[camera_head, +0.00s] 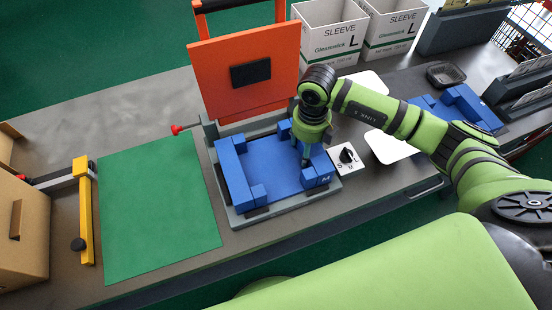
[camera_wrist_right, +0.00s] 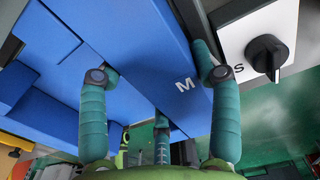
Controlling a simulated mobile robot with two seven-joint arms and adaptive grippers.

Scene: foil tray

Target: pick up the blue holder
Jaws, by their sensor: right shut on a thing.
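The blue holder (camera_head: 265,176), marked M, sits in a grey frame (camera_head: 245,219) on the table, below a raised orange lid. My right gripper (camera_head: 305,158) points down at the holder's right side. In the right wrist view its fingers (camera_wrist_right: 160,85) straddle the holder's blue wall (camera_wrist_right: 150,55) beside the M mark, shut on it. The holder looks level in the frame; whether it is lifted at all I cannot tell. My left gripper is out of view.
The orange lid (camera_head: 228,58) stands upright behind the holder. A dial (camera_head: 347,157) is just right of the frame. A green mat (camera_head: 155,205) lies left. A second blue holder (camera_head: 478,110) and white sleeve boxes (camera_head: 330,38) are farther off.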

